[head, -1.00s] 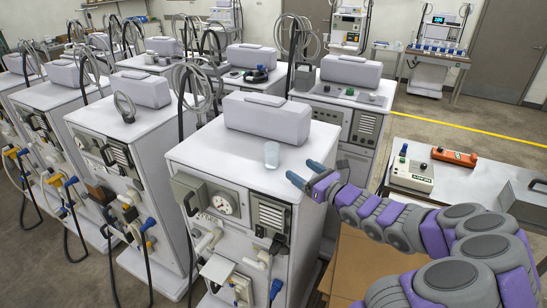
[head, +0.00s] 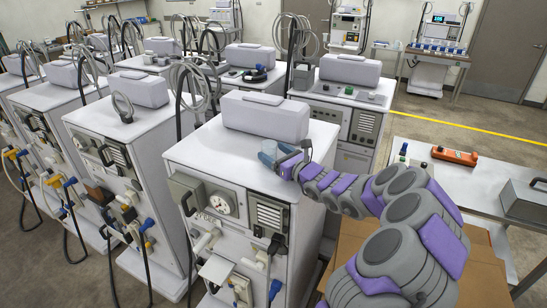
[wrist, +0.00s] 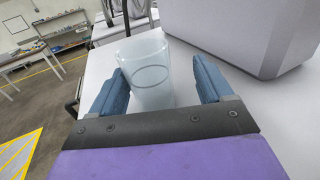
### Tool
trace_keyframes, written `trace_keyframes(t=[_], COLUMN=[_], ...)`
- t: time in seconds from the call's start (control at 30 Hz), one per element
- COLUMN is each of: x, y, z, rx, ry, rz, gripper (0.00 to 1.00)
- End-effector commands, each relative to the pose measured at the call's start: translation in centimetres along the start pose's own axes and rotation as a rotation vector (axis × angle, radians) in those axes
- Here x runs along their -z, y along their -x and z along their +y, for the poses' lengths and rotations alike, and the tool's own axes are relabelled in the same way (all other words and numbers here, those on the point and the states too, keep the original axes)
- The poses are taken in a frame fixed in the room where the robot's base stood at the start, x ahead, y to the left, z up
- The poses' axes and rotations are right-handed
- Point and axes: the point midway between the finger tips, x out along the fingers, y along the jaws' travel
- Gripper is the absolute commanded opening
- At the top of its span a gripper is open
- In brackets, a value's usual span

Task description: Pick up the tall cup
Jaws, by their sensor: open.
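The tall cup is a clear, pale blue tumbler (head: 267,152) standing upright on the white top of the nearest dialysis machine (head: 205,150). In the wrist view the cup (wrist: 148,72) stands between the two blue fingers of my gripper (wrist: 160,88). The fingers are open, with a gap visible between the cup and the right finger; the left finger is close to the cup's side, and I cannot tell whether it touches. In the head view my gripper (head: 290,157) reaches in from the right and partly hides the cup.
A white box-shaped unit (head: 265,116) stands behind the cup on the same machine top, close by; it also shows in the wrist view (wrist: 245,30). More machines stand to the left and behind. A side table (head: 475,183) at right holds an orange device (head: 455,156).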

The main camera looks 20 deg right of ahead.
Motion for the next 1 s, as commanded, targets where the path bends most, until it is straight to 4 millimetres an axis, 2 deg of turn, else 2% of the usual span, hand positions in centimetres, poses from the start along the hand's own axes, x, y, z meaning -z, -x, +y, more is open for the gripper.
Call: trace_keyframes(t=[0.1,0.2,0.47,1.0], x=[0.2,0.1,0.1,0.1], y=[-1.8,-2.5,-2.4,-2.5], z=[0.7,0.7,0.0,0.4], rx=[-0.006,-0.005,-0.004,-0.003], ry=[0.003,0.000,-0.004,-0.001], rz=[0.005,0.004,0.000,0.002], gripper=[0.79,0.79,0.79,0.28])
